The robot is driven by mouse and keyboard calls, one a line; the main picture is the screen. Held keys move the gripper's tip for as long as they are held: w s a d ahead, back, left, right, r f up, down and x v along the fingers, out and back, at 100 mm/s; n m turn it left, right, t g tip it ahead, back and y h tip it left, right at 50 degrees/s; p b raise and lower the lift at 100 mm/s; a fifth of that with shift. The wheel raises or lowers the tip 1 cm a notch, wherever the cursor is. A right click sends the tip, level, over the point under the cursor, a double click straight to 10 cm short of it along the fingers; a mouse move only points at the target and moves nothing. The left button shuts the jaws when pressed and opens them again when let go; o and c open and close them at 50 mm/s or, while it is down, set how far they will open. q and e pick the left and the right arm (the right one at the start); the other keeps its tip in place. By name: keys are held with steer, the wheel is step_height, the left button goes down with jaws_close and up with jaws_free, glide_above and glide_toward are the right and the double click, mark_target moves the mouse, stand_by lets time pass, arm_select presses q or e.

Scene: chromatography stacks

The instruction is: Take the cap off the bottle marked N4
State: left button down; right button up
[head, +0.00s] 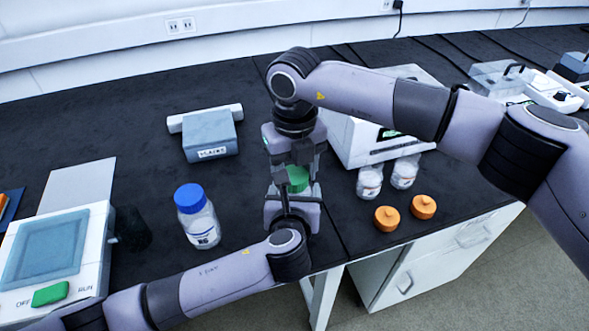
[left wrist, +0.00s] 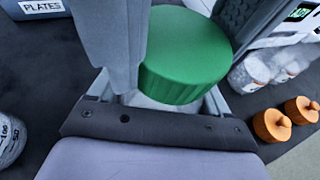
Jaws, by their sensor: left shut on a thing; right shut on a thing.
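A bottle with a green cap (head: 297,179) stands upright near the front edge of the bench, largely hidden by my two grippers. Its label is hidden, so I cannot read its mark. My left gripper (head: 293,194) comes from the front and is shut on the bottle's body below the cap. My right gripper (head: 296,172) reaches down from above and is shut on the green cap. In the left wrist view, the cap (left wrist: 185,58) is large, with grey fingers on both sides and a little of the clear body (left wrist: 150,102) beneath it. The cap appears seated on the bottle.
Two open jars (head: 369,182) (head: 404,171) and two orange caps (head: 387,218) (head: 423,207) are to the right. A plates box (head: 209,135) and a white instrument (head: 345,138) stand behind.

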steer(key=shift+n, duration=0.8)
steer(key=o, duration=1.2)
steer(key=shift+c, duration=0.2)
step_height(320, 180, up, 4)
steer(key=shift+f, duration=0.1)
steer(key=shift+r, duration=0.35)
steer(key=shift+c, duration=0.4)
steer(key=shift+r+m, duration=1.1)
steer(key=shift+r, duration=0.5)
steer(key=shift+f, duration=3.9)
